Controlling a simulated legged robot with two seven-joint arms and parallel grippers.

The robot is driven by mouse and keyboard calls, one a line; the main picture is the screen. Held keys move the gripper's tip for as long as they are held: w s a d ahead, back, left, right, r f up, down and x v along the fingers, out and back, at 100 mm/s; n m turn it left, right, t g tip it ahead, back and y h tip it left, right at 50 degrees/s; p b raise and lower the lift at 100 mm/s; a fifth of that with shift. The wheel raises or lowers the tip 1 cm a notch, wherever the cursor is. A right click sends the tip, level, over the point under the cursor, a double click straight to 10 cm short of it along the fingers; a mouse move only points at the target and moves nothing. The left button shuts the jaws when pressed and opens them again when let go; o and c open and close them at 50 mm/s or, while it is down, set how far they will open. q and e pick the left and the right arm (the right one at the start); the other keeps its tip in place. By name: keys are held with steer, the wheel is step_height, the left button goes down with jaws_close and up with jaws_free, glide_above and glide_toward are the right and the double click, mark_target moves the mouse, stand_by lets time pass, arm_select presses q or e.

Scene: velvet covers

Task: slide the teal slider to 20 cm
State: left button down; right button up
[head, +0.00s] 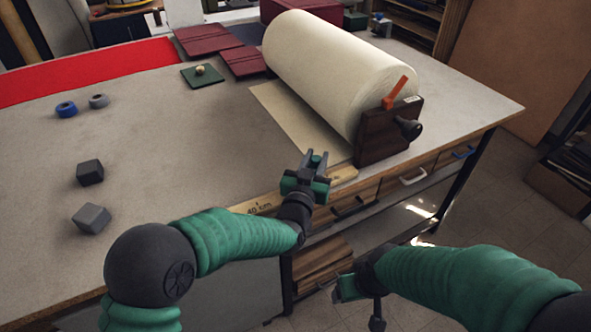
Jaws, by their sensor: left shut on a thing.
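A pale wooden ruler strip (262,203) marked "40 cm" lies along the table's front edge, running up towards the paper roll. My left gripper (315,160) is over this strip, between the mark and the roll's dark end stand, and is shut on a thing. That thing is at the strip, where the teal slider runs, but the fingers and green gripper parts hide it and I cannot make out its outline.
A large cream paper roll (325,65) with an orange lever (396,92) stands at the back right. Dark red covers (205,38) lie at the back. The table's middle is clear.

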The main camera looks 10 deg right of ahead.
arm_select(q)
steer(key=shift+w+d, duration=0.2)
steer(key=shift+d, duration=0.4)
steer(key=shift+w+d, duration=0.15)
steer(key=shift+d, duration=0.7)
steer(key=shift+a, duration=0.25)
steer(key=c, duration=1.4)
jaws_free()
steer(key=shift+d, duration=0.1)
steer(key=shift+o, duration=1.2)
steer(key=shift+d, duration=0.2)
arm_select(e)
steer(key=shift+w+d+f, duration=0.1)
steer(key=shift+d+f, duration=0.05)
steer(key=shift+d, duration=0.3)
steer(key=shift+w+d+f, duration=0.1)
steer(key=shift+d+f, duration=0.05)
steer(key=shift+d, duration=0.25)
